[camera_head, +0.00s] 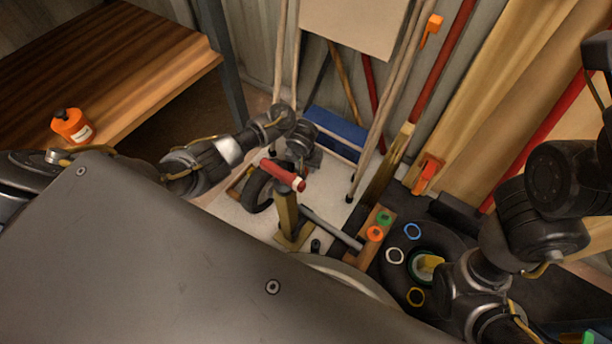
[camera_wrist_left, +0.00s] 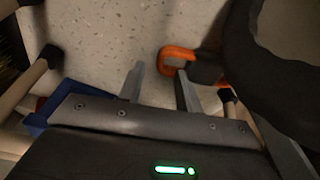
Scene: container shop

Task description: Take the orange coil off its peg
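A small orange coil (camera_head: 375,233) sits on a wooden peg block (camera_head: 359,257) beside a green coil (camera_head: 384,217). My left gripper (camera_head: 300,158) is left of and beyond the block in the head view, near a red cylinder, apart from the coil. In the left wrist view the left gripper (camera_wrist_left: 160,76) has its two fingers spread with nothing clearly held. An orange loop (camera_wrist_left: 178,56) shows near one fingertip there; I cannot tell what it is. My right arm is at the right; its fingertips are not clear.
A red cylinder (camera_head: 283,175) tops a wooden post. A blue box (camera_head: 338,128), poles and boards line the wall.

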